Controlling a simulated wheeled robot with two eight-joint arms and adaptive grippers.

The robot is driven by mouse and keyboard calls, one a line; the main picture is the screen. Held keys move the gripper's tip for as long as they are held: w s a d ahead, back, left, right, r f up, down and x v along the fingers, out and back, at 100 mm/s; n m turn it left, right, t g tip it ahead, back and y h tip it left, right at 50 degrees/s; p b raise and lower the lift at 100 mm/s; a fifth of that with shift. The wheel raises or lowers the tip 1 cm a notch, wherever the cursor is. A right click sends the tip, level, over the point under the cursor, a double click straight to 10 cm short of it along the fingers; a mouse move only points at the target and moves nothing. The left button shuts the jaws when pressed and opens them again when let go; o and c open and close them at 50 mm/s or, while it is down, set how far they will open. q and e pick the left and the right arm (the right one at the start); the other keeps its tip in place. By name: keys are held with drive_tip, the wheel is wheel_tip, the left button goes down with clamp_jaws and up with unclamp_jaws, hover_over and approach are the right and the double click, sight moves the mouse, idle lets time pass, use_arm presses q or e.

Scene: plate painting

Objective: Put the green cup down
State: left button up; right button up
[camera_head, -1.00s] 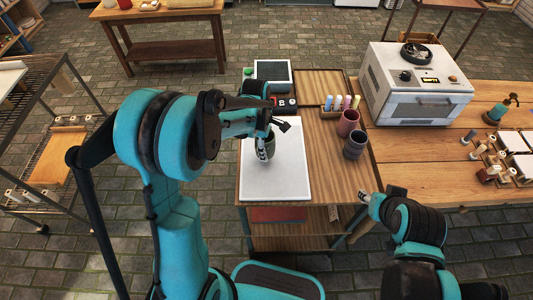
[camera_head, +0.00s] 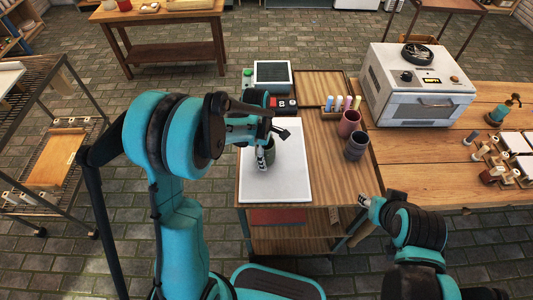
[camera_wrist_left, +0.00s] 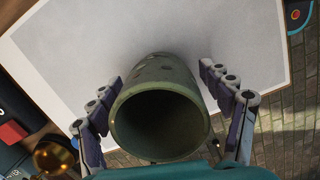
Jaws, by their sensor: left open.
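The green cup (camera_wrist_left: 160,120) stands on the white board (camera_wrist_left: 130,25) between the fingers of my left gripper (camera_wrist_left: 172,98). In the wrist view there are gaps between the cup and both rows of fingers, so the gripper is open around it. In the head view the green cup (camera_head: 269,159) shows next to the left gripper (camera_head: 262,158) on the white board (camera_head: 290,185), partly hidden by the fingers. My right gripper (camera_head: 364,201) is low at the right, near the table's edge; its jaw state is too small to tell.
A white oven (camera_head: 415,85) stands further right. The board's front part is clear.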

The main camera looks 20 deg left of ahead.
use_arm(q)
wheel_tip(320, 180, up, 12)
drive_tip(key=a+p, duration=0.1)
drive_tip(key=p, duration=0.3)
drive_tip(key=s+a+r+m+t, duration=0.1)
drive_tip(key=s+r+m+t, duration=0.2)
drive_tip(key=s+m, duration=0.5)
drive_tip(key=s+a+r+m+t+y, duration=0.1)
drive_tip(key=s+r+m+t, duration=0.3)
drive_tip(key=s+m, duration=0.5)
drive_tip(key=shift+r+m, duration=0.15)
drive_tip(key=shift+m, duration=0.55)
idle(0.8)
